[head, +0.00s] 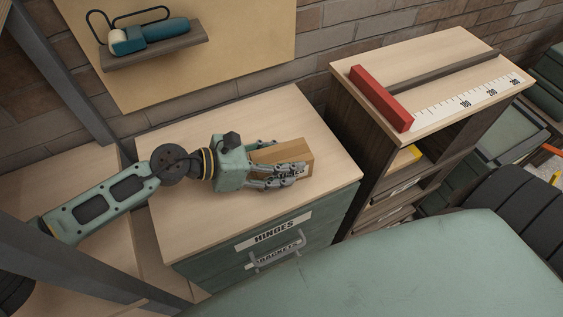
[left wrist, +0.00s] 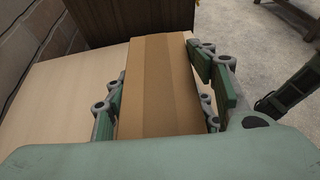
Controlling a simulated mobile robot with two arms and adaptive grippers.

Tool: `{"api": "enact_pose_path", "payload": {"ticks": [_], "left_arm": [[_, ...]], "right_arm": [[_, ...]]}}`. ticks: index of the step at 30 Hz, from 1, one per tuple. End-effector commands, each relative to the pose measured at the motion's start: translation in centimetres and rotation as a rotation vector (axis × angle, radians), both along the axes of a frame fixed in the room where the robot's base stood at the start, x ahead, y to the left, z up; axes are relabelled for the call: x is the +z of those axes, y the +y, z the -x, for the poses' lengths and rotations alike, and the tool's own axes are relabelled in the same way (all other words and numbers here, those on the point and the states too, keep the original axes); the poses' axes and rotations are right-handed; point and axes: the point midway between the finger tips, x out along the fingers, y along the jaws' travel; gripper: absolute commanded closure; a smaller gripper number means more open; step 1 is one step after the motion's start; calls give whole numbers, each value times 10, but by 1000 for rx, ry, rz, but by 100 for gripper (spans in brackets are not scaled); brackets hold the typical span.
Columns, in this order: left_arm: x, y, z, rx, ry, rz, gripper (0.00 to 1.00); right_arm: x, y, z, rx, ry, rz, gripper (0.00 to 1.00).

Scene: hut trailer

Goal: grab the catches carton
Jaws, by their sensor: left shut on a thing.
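A brown cardboard carton (head: 295,156) lies on the wooden top of the drawer cabinet (head: 200,225). No lettering on the carton is readable in either view. My left gripper (head: 282,170) comes in from the left and is shut on the carton. I cannot tell whether the carton still touches the cabinet top. My right gripper is not in view.
The cabinet front has a drawer labelled HINGES (head: 273,232). A taller shelf unit to the right carries a red block (head: 381,98) and a ruler strip (head: 465,102). A wall shelf (head: 155,50) holds a teal tool. The cabinet top around the carton is clear.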

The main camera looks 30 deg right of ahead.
Motion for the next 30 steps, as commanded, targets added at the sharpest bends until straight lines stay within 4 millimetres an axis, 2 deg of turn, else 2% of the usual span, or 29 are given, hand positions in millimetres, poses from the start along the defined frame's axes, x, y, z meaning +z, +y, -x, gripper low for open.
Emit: {"api": "enact_pose_path", "payload": {"ticks": [1,9,17,20,30], "left_arm": [[0,0,0,0,0,0,70],[2,0,-1,1,-1,3,92],[5,0,-1,1,-3,4,93],[17,-1,-1,-1,-5,5,93],[80,0,-1,-1,-7,3,93]], "right_arm": [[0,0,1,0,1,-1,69],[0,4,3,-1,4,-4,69],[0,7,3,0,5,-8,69],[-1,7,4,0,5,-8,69],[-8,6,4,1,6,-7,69]]}}
